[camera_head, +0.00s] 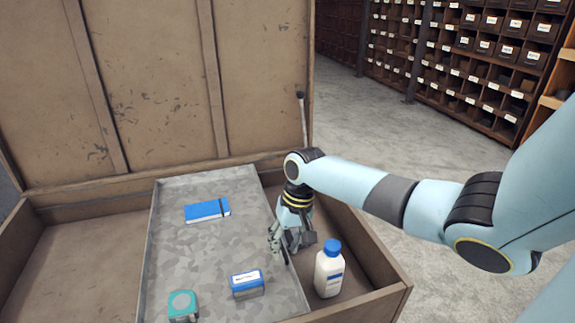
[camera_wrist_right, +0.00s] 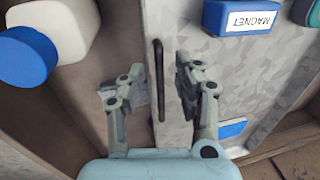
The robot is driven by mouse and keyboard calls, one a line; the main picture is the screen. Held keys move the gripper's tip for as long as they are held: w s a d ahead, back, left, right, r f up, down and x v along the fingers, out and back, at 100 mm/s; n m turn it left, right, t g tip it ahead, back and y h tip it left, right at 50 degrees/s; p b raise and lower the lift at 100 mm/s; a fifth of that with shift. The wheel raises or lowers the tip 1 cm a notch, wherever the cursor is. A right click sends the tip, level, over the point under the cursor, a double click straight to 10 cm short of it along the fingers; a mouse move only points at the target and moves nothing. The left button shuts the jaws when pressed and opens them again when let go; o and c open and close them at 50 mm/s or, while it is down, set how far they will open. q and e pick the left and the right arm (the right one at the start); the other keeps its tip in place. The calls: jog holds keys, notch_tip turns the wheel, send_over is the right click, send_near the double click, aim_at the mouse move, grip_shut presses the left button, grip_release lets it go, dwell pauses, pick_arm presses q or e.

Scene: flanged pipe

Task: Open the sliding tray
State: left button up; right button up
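The sliding tray (camera_head: 180,260) is a shallow grey mottled tray lying in the middle of a large brown chest. It also shows in the right wrist view (camera_wrist_right: 215,65). A thin black handle (camera_wrist_right: 158,80) runs along the tray's side wall in the right wrist view. My right gripper (camera_head: 285,246) is at the tray's right edge, pointing down. In the right wrist view my right gripper's fingers (camera_wrist_right: 150,85) are spread apart, one on each side of the handle. Both show a gap to it. My left gripper is not in view.
A blue notebook (camera_head: 207,210), a blue magnet box (camera_head: 247,284) and a teal tape measure (camera_head: 182,305) lie on the tray. A white bottle (camera_head: 328,275) with a blue cap stands right of the tray, close to my gripper. The chest's left compartment (camera_head: 85,262) looks empty.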

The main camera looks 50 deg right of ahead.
notch_tip(320, 180, up, 12)
jog(key=s+d, duration=0.1)
jog(key=d, duration=0.1)
jog(key=shift+f, duration=0.25)
jog(key=shift+s, duration=0.1)
